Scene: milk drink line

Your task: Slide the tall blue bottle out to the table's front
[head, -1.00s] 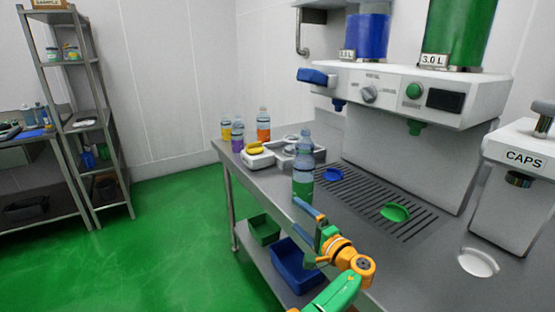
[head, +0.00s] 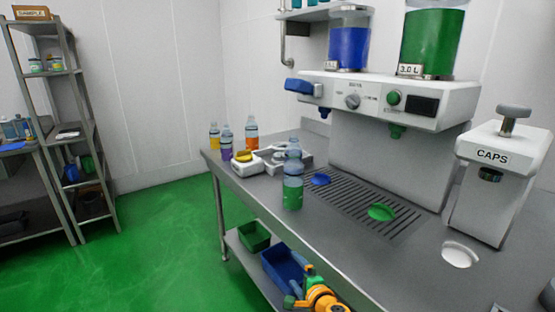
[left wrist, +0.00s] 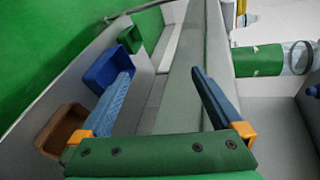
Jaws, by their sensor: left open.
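A clear pale-blue bottle (head: 292,184) with a green lower band stands upright on the steel table (head: 345,232), near its front edge. A similar bluish cap and neck (head: 293,148) rise above it; I cannot tell whether they belong to a second bottle behind. In the left wrist view the green-banded bottle (left wrist: 258,61) is at the upper right, outside my fingers. My left gripper (head: 310,274) is low at the table's front edge, apart from the bottle. In the left wrist view its blue fingers (left wrist: 160,75) are spread and empty. My right gripper does not show.
Yellow, purple and orange bottles (head: 251,132) stand at the table's far end, near a white scale (head: 246,166). Green (head: 254,236) and blue bins (head: 281,266) sit on the lower shelf.

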